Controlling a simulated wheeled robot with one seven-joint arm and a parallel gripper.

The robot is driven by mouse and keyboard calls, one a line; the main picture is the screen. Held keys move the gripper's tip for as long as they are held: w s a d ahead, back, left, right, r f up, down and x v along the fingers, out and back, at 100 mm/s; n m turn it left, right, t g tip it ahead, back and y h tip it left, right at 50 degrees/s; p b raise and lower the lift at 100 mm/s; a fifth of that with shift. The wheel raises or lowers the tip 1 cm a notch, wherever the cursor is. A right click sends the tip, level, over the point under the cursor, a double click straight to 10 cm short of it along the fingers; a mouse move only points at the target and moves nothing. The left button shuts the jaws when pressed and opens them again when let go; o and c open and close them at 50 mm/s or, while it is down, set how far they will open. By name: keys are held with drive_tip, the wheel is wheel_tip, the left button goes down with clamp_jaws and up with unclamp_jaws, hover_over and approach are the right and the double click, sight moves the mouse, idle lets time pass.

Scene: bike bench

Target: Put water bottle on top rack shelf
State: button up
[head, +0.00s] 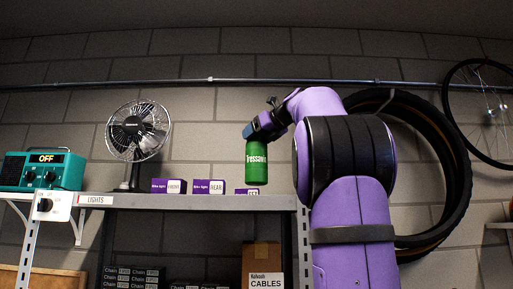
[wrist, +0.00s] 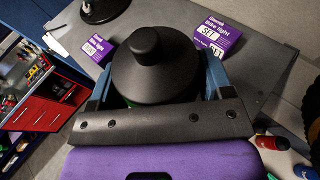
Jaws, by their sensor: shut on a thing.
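A green water bottle (head: 257,163) with a black cap is upright in my gripper (head: 262,130), near the right end of the top rack shelf (head: 200,201). In the head view its base shows slightly above the shelf's front edge; I cannot tell whether it touches the shelf. In the wrist view the black cap (wrist: 145,62) sits between the two fingers of my gripper (wrist: 157,88), which are shut on the bottle. The grey shelf surface (wrist: 262,80) shows around and beneath it. The cap hides most of the green body there.
Purple bike light boxes (head: 169,186) stand on the shelf; in the wrist view one box (wrist: 97,48) is left of the bottle and another (wrist: 216,35) right. A fan (head: 138,132) stands farther left. A cables box (head: 262,266) is below. A tire (head: 437,130) hangs at right.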

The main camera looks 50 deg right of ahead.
drive_tip(key=shift+w+d+f, duration=0.15)
drive_tip(key=shift+w+f, duration=0.1)
drive_tip(key=shift+f, duration=0.05)
drive_tip(key=shift+s+f, duration=0.15)
drive_tip(key=shift+f, duration=1.4)
drive_tip(key=o, duration=1.3)
drive_tip(key=v, duration=1.2)
